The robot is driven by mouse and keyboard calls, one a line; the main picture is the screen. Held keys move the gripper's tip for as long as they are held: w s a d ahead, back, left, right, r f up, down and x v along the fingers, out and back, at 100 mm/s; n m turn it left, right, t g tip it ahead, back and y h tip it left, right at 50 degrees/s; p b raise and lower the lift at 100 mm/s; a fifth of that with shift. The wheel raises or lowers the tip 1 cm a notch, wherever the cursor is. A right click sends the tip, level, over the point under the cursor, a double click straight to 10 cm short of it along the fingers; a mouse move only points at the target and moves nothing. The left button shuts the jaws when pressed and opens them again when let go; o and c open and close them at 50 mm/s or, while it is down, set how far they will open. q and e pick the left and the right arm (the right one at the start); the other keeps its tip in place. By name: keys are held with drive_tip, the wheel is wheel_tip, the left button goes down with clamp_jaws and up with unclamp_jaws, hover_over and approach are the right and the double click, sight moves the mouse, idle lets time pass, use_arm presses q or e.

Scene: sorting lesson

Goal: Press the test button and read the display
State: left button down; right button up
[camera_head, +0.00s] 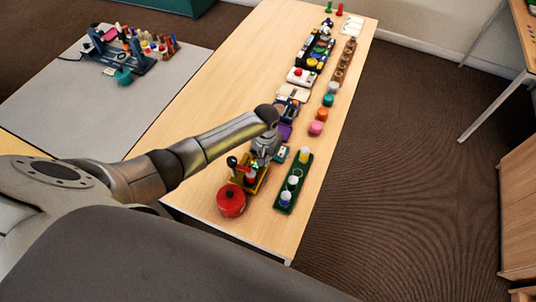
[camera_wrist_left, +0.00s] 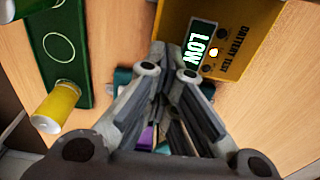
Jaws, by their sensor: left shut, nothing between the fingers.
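The yellow battery tester (camera_wrist_left: 243,18) lies at the top right of the left wrist view, labelled "BATTERY TEST". Its display (camera_wrist_left: 199,45) reads "LOW" in bright letters on dark green. A small button or lamp (camera_wrist_left: 213,52) beside the display glows yellow-white, with a dark round part on either side of it. In the head view the tester (camera_head: 238,181) is partly hidden by my left gripper (camera_head: 262,160). That gripper is shut and empty, with its fingertips (camera_wrist_left: 168,52) beside the display's edge; contact cannot be told. My right gripper is out of view.
A green tray (camera_head: 301,183) with several cylinders stands right of the tester; a yellow cylinder (camera_wrist_left: 57,104) shows close to my fingers. A round red object (camera_head: 231,201) sits in front. Several other items line the wooden table (camera_head: 205,100), whose left part is clear.

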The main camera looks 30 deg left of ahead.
use_arm(q)
wheel_tip(320, 180, up, 3)
drive_tip(key=shift+r+p, duration=0.2)
drive_tip(key=shift+p, duration=0.95)
wheel_tip(320, 180, up, 10)
drive_tip(key=b, duration=0.1)
drive_tip(key=shift+s, duration=0.15)
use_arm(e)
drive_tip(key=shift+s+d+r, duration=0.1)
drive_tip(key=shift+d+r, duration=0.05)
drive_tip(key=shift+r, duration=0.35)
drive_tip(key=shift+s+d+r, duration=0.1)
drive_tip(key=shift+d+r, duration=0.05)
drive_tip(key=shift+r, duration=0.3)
use_arm(q)
drive_tip(key=shift+r, duration=0.1)
